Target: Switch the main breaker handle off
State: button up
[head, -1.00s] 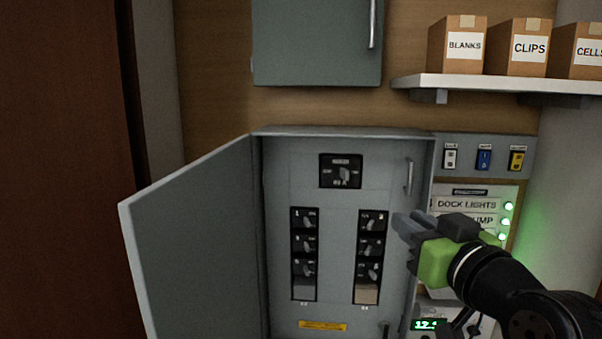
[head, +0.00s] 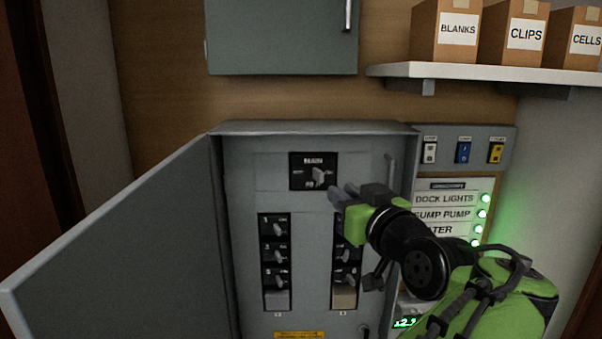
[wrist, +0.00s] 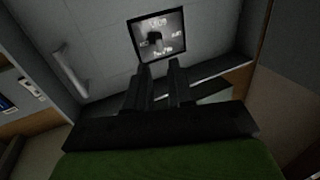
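The main breaker (head: 300,184) is a black square plate at the top centre of the open grey panel. Its small grey handle (head: 319,176) sticks out right of the plate's middle; its labels are too small to read surely. In the wrist view the breaker plate (wrist: 172,50) lies just beyond the fingertips, with the dark handle (wrist: 155,38) on it. My gripper (head: 336,196) is in front of the panel, just below and right of the breaker, apart from the handle. In the wrist view my gripper (wrist: 159,66) has a narrow empty gap between its two fingers.
Two columns of smaller breakers (head: 275,252) sit below; my gripper and arm partly cover the right one. The panel door (head: 120,250) stands open to the left. A switch strip (head: 480,150) and lit label board (head: 443,199) are at right, below a shelf (head: 470,72) of boxes.

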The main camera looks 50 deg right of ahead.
aim_at(322, 177)
jog(key=p+x, duration=0.2)
jog(key=x, duration=0.7)
jog(key=shift+w, duration=0.15)
jog(key=shift+c, duration=0.3)
grip_shut()
